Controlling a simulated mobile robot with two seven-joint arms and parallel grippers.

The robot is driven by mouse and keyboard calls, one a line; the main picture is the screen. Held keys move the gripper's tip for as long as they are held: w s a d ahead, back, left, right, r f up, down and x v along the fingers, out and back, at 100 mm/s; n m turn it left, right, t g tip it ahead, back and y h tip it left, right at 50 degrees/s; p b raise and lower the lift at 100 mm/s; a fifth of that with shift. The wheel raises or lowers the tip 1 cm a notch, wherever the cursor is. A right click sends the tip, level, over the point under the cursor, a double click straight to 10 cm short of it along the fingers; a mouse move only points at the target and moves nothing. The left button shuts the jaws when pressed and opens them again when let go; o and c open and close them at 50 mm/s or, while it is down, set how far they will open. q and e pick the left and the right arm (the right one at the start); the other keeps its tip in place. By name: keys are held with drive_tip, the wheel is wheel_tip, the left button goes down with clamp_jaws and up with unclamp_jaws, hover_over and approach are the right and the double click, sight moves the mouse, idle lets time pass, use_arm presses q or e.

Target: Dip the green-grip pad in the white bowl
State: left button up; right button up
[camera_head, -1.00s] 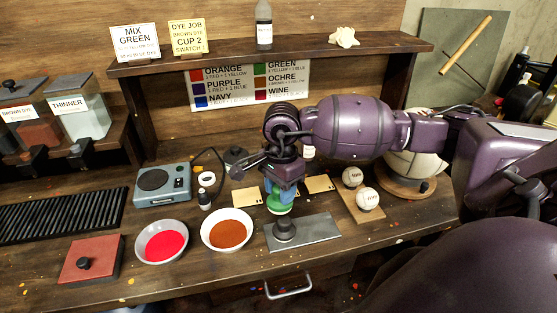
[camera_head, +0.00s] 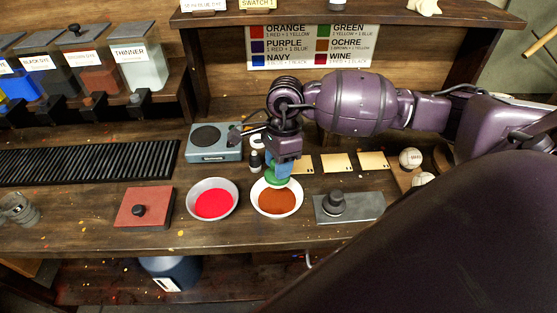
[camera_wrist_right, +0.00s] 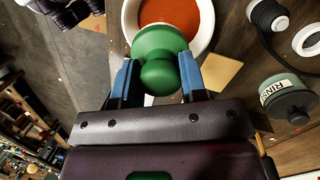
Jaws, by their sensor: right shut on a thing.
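The green-grip pad (camera_head: 278,175) is held by my right gripper (camera_head: 280,167), whose blue fingers are shut on its green grip. In the right wrist view the round green knob (camera_wrist_right: 160,77) sits between the two blue fingers. The white bowl (camera_head: 297,206) with orange-brown dye is directly below, and the pad overlaps its back part in the head view. The bowl also shows behind the grip in the wrist view (camera_wrist_right: 207,20). The pad's underside is hidden, so I cannot tell whether it touches the dye. My left gripper is out of view.
A second pale bowl (camera_head: 232,190) with red dye stands to the left. A red slab (camera_head: 160,208) with a black knob lies further left. A grey plate (camera_head: 365,207) bearing a dark knobbed piece is to the right.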

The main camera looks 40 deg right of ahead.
drive_tip(key=shift+d+b+x, duration=0.15)
drive_tip(key=shift+b+x, duration=0.25)
drive_tip(key=shift+x, duration=0.5)
drive_tip(key=shift+d+b+x, duration=0.2)
drive_tip(key=shift+b+x, duration=0.2)
drive_tip(key=shift+x, duration=0.5)
wheel_tip(320, 180, down, 4)
drive_tip(key=b, duration=0.2)
drive_tip(key=shift+w+r+b, duration=0.2)
drive_tip(key=shift+b, duration=0.1)
drive_tip(key=shift+f+b, duration=0.3)
drive_tip(key=shift+f, duration=0.1)
drive_tip(key=shift+p+v, duration=0.5)
drive_tip(key=shift+v, duration=0.55)
drive_tip(key=shift+s+a+r+p, duration=0.15)
drive_tip(key=shift+r+p, duration=0.9)
drive_tip(key=shift+r, duration=1.25)
drive_tip(key=shift+r, duration=0.15)
